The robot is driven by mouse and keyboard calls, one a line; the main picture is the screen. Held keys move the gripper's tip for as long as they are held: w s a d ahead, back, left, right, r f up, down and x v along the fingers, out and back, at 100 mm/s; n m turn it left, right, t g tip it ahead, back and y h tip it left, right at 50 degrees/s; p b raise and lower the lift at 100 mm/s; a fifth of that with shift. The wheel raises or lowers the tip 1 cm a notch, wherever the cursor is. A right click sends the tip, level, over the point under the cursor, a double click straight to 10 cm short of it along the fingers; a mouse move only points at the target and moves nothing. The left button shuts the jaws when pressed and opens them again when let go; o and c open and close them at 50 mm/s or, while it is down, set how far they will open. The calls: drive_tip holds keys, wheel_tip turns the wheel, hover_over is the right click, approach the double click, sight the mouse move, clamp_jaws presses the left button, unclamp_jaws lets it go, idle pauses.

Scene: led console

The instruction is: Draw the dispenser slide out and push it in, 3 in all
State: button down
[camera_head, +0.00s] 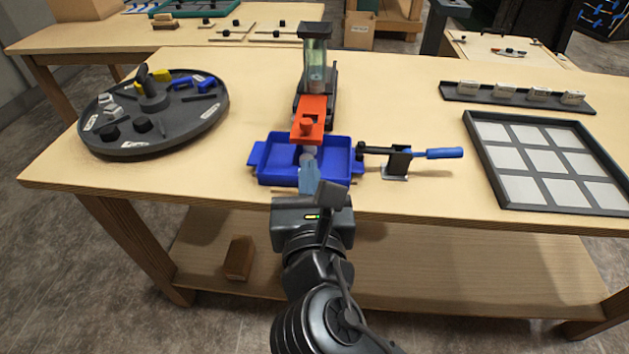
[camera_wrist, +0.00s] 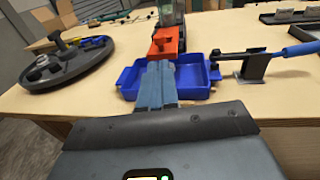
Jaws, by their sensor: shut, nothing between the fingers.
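The dispenser (camera_head: 316,66) stands at the table's middle, a clear tube on a black base. Its orange slide (camera_head: 309,118) sticks out toward me over the blue tray (camera_head: 277,180) and has a round orange knob on top. The slide also shows in the wrist view (camera_wrist: 168,41), with the blue tray (camera_wrist: 192,92) below it. My gripper (camera_head: 308,168) is shut and empty, its blue-grey fingers pointing at the slide from the near side. In the wrist view the fingertips (camera_wrist: 159,66) appear over the tray, just short of the slide. Part of the tray is hidden behind the fingers.
A dark round tray (camera_head: 190,122) with small parts is at the left. A blue-handled lever on a stand (camera_head: 397,164) is close to the tray's right. A framed grid panel (camera_head: 483,150) and a rack of labelled blocks (camera_head: 466,97) are at the right.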

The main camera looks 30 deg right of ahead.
approach(315, 112)
drive_tip(key=shift+s+a+r, duration=0.2)
drive_tip(key=shift+a+r, duration=0.85)
drive_tip(key=shift+a, duration=0.1)
drive_tip(key=shift+w+d+r+p, duration=0.1)
drive_tip(key=shift+w+d+p, duration=0.05)
drive_tip(key=shift+p, duration=0.2)
drive_tip(key=p+x, duration=0.1)
drive_tip(key=x, duration=0.2)
drive_tip(key=d+p+x, duration=0.1)
drive_tip(key=p+x, duration=0.1)
drive_tip(key=x, duration=0.2)
drive_tip(key=p+x, duration=0.2)
drive_tip(key=x, duration=0.1)
drive_tip(key=shift+d+r, duration=0.2)
drive_tip(key=shift+d, duration=0.25)
drive_tip(key=shift+r, duration=0.1)
